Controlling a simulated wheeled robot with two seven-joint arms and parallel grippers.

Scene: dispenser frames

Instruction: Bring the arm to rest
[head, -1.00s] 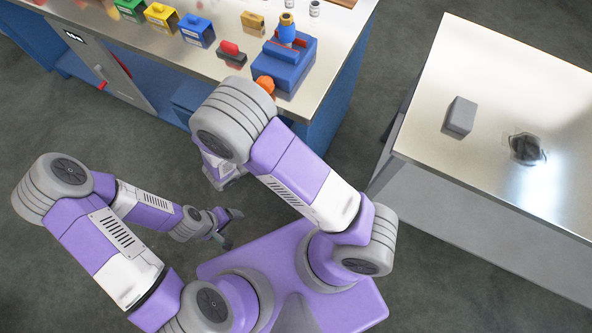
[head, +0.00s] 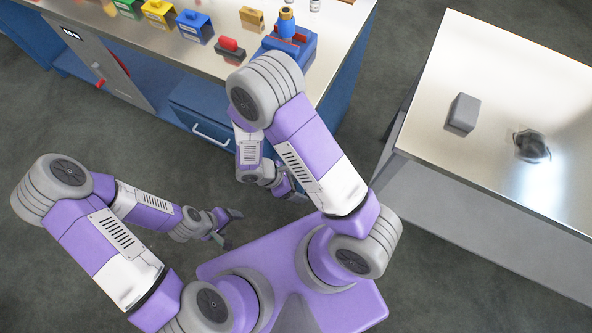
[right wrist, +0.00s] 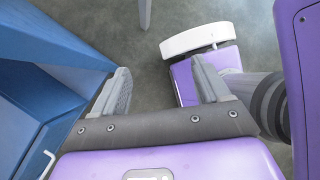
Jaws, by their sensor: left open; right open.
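My right arm is purple, white and grey, bent at a grey elbow beside the front right end of the workbench. Its gripper (head: 290,190) is partly hidden by my own arm in the head view. In the right wrist view the right gripper (right wrist: 161,78) shows two grey fingers apart with nothing between them. It hangs over the floor in front of the bench. My left arm is folded at the left of the head view. Its gripper (head: 230,228) is open and empty over the floor, near my purple base.
The workbench (head: 215,62) holds green, yellow and blue dispensers (head: 194,27), a red-and-grey item (head: 230,48) and a blue stand (head: 291,43). A side table (head: 500,80) at right carries a grey block (head: 463,113) and a dark glossy object (head: 531,146). Floor between is clear.

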